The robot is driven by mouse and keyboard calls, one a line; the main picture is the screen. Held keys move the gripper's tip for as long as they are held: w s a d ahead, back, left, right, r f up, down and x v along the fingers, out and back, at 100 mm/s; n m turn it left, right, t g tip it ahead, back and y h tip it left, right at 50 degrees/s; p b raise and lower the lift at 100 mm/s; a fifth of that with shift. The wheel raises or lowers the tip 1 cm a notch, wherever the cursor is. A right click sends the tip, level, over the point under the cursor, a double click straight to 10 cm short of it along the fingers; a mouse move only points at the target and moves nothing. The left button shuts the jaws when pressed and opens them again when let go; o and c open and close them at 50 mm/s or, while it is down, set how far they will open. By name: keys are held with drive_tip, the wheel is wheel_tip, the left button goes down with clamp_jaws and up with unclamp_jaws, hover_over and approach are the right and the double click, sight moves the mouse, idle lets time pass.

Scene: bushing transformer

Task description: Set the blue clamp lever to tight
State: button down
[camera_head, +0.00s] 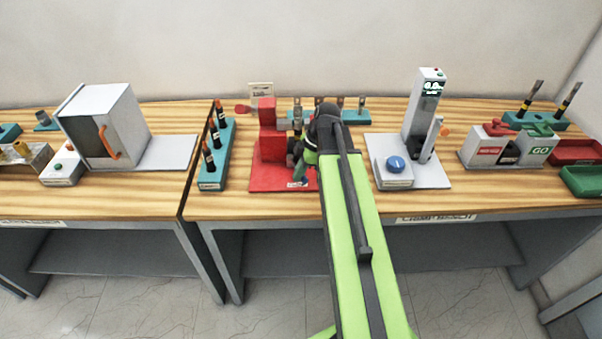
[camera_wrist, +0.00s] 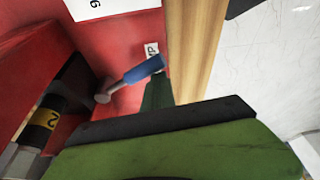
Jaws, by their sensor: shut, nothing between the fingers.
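The red clamp fixture (camera_head: 268,142) stands on the right bench, on a red base plate. In the wrist view its red surface (camera_wrist: 125,40) fills the upper left. The clamp lever with a blue handle (camera_wrist: 144,70) runs from a grey pivot up and right, across the red plate. My gripper (camera_head: 299,172) is low at the right side of the fixture and hides the lever in the head view. In the wrist view its dark green fingertip (camera_wrist: 158,92) is shut and empty, close by the handle's end. I cannot tell whether they touch.
A black part with a yellow "2" band (camera_wrist: 45,118) sits by the clamp. A teal rack of black-and-orange tools (camera_head: 214,155) stands left of the fixture. A grey device with a blue knob (camera_head: 396,164) stands right. The bench's front edge is close.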

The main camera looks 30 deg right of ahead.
drive_tip(key=a, duration=0.2)
drive_tip(key=a+r+p, duration=0.1)
drive_tip(key=shift+s+a, duration=0.1)
drive_tip(key=shift+a, duration=0.25)
drive_tip(key=w+p+v, duration=0.1)
drive_tip(key=p+v, duration=0.8)
drive_tip(key=shift+w+d+r, duration=0.2)
drive_tip(key=shift+d+r, duration=0.05)
drive_tip(key=shift+r, duration=0.1)
drive_tip(key=n+b, duration=0.2)
drive_tip(key=b, duration=0.1)
hover_over(289, 190)
drive_tip(key=w+a, duration=0.1)
drive_tip(key=a, duration=0.4)
wheel_tip(289, 190, down, 3)
drive_tip(key=s+a+f+m+h+b, duration=0.2)
drive_tip(key=a+f+m, duration=0.1)
drive_tip(key=m, duration=0.5)
drive_tip(key=s+a+f+m+g+h+b, duration=0.1)
drive_tip(key=s+a+f+m+b, duration=0.1)
drive_tip(key=a+m, duration=0.3)
drive_tip(key=s+f+m, duration=0.1)
drive_tip(key=m, duration=0.2)
drive_tip(key=shift+a+h+b, duration=0.15)
drive_tip(key=shift+h+b, duration=0.2)
drive_tip(key=shift+h, duration=0.05)
